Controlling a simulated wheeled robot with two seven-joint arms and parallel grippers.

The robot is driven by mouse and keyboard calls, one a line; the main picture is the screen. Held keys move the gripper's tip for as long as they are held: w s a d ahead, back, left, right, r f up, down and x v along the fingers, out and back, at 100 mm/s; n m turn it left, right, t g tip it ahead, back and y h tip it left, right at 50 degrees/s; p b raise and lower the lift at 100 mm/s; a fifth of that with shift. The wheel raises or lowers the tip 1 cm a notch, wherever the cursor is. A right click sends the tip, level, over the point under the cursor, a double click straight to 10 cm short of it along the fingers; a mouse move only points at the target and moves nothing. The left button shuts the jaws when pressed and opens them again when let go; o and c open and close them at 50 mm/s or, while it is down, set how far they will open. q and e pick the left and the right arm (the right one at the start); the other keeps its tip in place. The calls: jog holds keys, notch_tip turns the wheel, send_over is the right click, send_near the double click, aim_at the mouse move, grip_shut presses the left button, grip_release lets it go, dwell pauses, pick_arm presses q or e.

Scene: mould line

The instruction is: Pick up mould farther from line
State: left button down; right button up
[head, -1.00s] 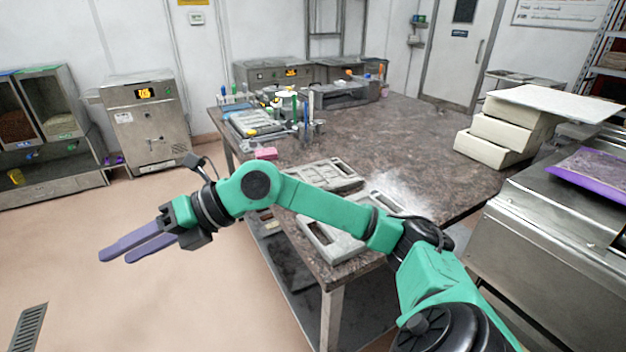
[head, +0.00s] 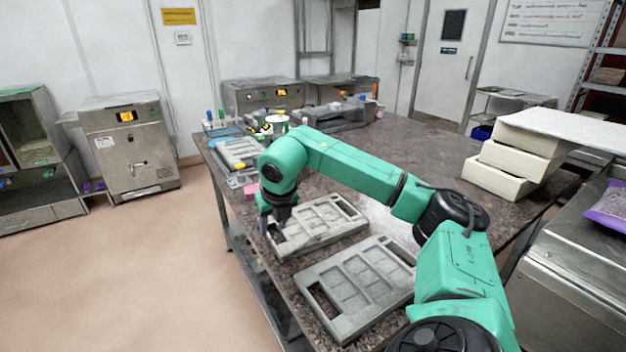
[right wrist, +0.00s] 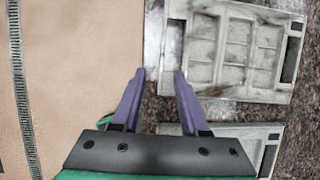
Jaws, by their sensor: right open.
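Two grey rectangular moulds with recessed panels lie flat on the dark speckled table. The farther mould (head: 322,222) lies behind the nearer mould (head: 365,283) in the head view. My right gripper (head: 275,220) points down at the left end of the farther mould, which its fingers partly cover in that view. In the right wrist view, the open, empty fingers (right wrist: 153,74) are by the left edge of the upper mould (right wrist: 238,50). A second mould (right wrist: 232,132) shows lower right there, partly hidden by the gripper. My left gripper is out of view.
The table (head: 425,150) has free room behind and right of the moulds. A pink block (head: 252,190) and a tray with tools (head: 240,153) stand at its left edge. White stacked blocks (head: 510,165) stand at the right. Open floor (head: 150,270) lies to the left.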

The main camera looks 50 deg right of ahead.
aim_at(271, 238)
jog(key=w+f, duration=0.1)
jog(key=d+f, duration=0.1)
jog(key=shift+w+d+f+p, duration=0.1)
jog(key=shift+w+f+p, duration=0.25)
jog(key=shift+w+f, duration=0.05)
jog(key=p+x, duration=0.1)
jog(key=x, duration=0.2)
jog(key=shift+w, duration=0.1)
jog(key=shift+f, duration=0.4)
jog(key=shift+w+f, duration=0.15)
jog(key=shift+f, duration=0.05)
grip_shut()
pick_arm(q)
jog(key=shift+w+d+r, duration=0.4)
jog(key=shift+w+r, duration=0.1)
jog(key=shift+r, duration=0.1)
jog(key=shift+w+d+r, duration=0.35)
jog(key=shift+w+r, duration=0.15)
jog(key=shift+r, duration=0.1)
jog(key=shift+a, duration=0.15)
